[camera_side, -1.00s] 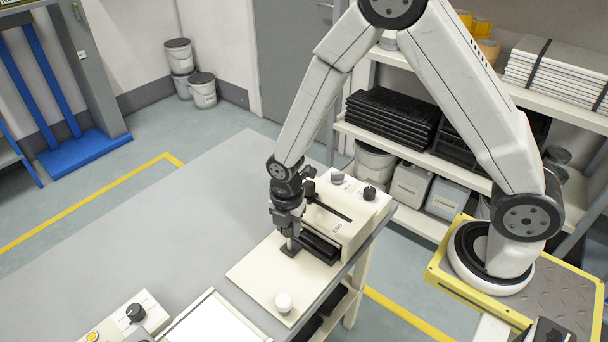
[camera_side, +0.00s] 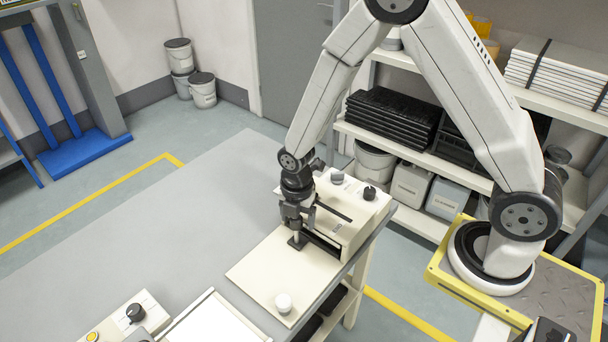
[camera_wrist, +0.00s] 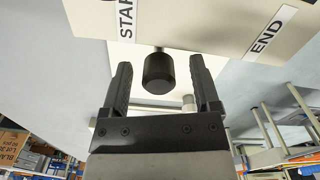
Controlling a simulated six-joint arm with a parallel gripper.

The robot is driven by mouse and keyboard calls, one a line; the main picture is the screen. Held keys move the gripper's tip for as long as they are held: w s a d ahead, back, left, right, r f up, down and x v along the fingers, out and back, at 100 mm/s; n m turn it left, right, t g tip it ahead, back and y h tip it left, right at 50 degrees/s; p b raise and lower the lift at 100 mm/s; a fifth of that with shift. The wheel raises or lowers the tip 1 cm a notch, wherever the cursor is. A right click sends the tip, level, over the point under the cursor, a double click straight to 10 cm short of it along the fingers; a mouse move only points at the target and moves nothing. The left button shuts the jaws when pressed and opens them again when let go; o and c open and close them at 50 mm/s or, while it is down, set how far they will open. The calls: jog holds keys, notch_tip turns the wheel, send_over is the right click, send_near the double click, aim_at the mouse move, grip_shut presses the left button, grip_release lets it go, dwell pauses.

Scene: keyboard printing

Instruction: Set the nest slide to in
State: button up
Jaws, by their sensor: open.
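The cream printing machine (camera_side: 337,233) stands at the table's right edge, with a cream base plate (camera_side: 262,285) in front. My gripper (camera_side: 297,222) is low at the machine's front left. In the wrist view the open fingers (camera_wrist: 160,66) stand either side of a black cylindrical knob (camera_wrist: 158,76) with a thin stem, with gaps on both sides. START (camera_wrist: 126,18) and END (camera_wrist: 270,32) labels flank the knob. Contact is not visible.
A white round knob (camera_side: 284,303) stands on the plate's front part. Two dials, grey (camera_side: 337,177) and black (camera_side: 369,193), sit on top of the machine. A control box (camera_side: 130,318) is at front left. The grey table (camera_side: 170,220) is clear to the left.

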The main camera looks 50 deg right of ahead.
jog(key=shift+r, duration=0.15)
jog(key=shift+r, duration=3.75)
jog(key=shift+s, duration=0.1)
jog(key=s+d+r+m+t, duration=0.2)
jog(key=s+m, duration=0.6)
jog(key=m, duration=1.3)
notch_tip(320, 180, up, 3)
jog(key=shift+s+d+f+t, duration=0.1)
jog(key=shift+s+d+t, duration=0.25)
jog(key=shift+d, duration=0.9)
